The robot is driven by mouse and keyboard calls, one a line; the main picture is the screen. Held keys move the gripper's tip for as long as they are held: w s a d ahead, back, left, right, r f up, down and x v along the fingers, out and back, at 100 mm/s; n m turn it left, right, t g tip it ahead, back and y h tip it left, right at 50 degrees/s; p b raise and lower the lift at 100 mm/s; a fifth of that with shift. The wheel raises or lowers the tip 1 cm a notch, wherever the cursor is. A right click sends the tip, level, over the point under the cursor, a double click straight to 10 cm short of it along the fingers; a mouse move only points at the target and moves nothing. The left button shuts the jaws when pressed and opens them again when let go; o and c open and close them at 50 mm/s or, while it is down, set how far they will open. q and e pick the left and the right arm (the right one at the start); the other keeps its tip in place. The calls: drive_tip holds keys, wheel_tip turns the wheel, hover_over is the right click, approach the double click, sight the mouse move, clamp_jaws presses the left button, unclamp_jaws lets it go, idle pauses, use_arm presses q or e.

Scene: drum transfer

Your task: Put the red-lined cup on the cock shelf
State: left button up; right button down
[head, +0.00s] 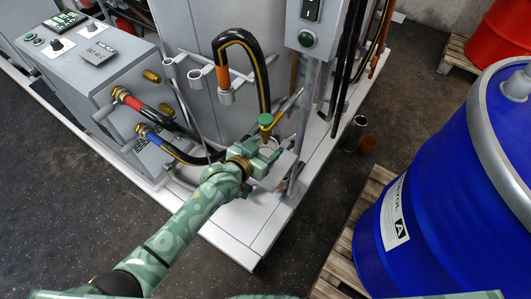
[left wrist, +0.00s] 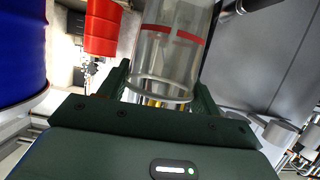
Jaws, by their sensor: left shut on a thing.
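My left gripper (head: 266,155) is at the machine's near corner, just below a brass cock with a green handle (head: 265,119). In the left wrist view the clear cup with a red line (left wrist: 168,62) is between its two fingers, and the gripper is shut on it. A brass part shows through or behind the lower end of the cup. In the head view the fingers and forearm largely hide the cup, and I cannot make out the cock shelf clearly or tell if the cup touches it. My right gripper is not in view.
A big blue drum (head: 430,200) stands on a wooden pallet (head: 345,245) at the right. A red drum (head: 500,35) is behind it. Hoses (head: 262,75) and pipes surround the gripper.

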sight(270, 149)
use_arm(q)
drive_tip(key=shift+w+d, duration=0.15)
drive_tip(key=shift+w, duration=0.05)
wheel_tip(270, 149, down, 4)
drive_tip(key=shift+r+b, duration=0.1)
drive_tip(key=shift+b, duration=1.1)
drive_tip(key=shift+r, duration=0.15)
drive_tip(key=o, duration=1)
drive_tip(key=shift+c, duration=0.2)
